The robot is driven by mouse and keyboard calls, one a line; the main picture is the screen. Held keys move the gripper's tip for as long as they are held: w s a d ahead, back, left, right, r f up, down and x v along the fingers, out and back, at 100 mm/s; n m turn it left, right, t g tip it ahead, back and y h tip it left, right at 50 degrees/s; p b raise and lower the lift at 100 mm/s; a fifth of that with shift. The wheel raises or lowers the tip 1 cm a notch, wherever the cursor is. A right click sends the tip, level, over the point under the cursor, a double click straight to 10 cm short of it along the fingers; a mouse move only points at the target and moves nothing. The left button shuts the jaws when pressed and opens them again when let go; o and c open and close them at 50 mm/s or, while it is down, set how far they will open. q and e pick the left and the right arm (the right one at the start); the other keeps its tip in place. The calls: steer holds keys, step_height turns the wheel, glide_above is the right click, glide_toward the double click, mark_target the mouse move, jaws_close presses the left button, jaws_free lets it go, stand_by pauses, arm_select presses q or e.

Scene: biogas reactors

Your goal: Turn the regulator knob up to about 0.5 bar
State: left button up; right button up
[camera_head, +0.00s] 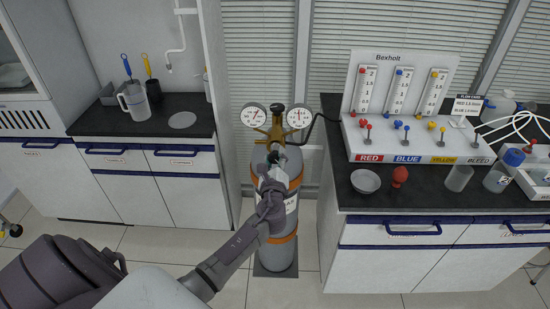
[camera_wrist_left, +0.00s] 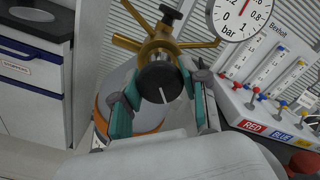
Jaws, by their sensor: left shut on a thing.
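In the head view my left gripper (camera_head: 273,163) is in front of the brass regulator (camera_head: 277,130) and hides most of the knob. The right gauge (camera_head: 299,116) also shows in the wrist view (camera_wrist_left: 240,16), cut off at the top. It is marked in bar, and I cannot read its pointer for certain. The left gauge (camera_head: 254,115) is beside it. My right gripper is not in view.
The grey gas cylinder (camera_head: 292,232) with orange bands stands between two counters. The right counter (camera_head: 330,183) holds a Bexholt flow panel (camera_head: 390,140), a bowl and bottles. The left counter (camera_head: 92,124) holds a jug (camera_head: 135,101). A black hose runs from the regulator to the right.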

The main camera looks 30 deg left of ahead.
arm_select(q)
steer(key=o, duration=1.2)
steer(key=shift+c, duration=0.2)
steer(key=v, duration=1.2)
steer(key=shift+w+f, duration=0.1)
steer(key=shift+f, duration=0.05)
steer(key=s+d+f+n+g+h, duration=0.1)
steer(key=s+f+n+g+h, duration=0.2)
steer(key=f, duration=0.8)
steer(key=s+d+f+n+g+h, duration=0.15)
steer(key=s+f, duration=0.35)
steer(key=f, duration=0.6)
steer(key=s+d+f+n+g+h, duration=0.2)
steer(key=s+f+g, duration=0.15)
steer(key=f, duration=0.75)
steer(key=s+d+f+n+g+h, duration=0.1)
steer(key=s+f+n, duration=0.3)
steer(key=s, duration=0.6)
steer(key=s+d+f+n+g, duration=0.1)
steer(key=s+f+n+g, duration=0.2)
steer(key=s+f, duration=0.4)
steer(key=s+d+f+n+g+h, duration=0.1)
steer(key=s+f+n, duration=0.5)
steer(key=s, duration=0.8)
steer(key=shift+s+d+g+h, duration=0.25)
steer(key=shift+g+h, duration=0.1)
steer(key=shift+g, duration=0.35)
steer(key=shift+f, duration=0.1)
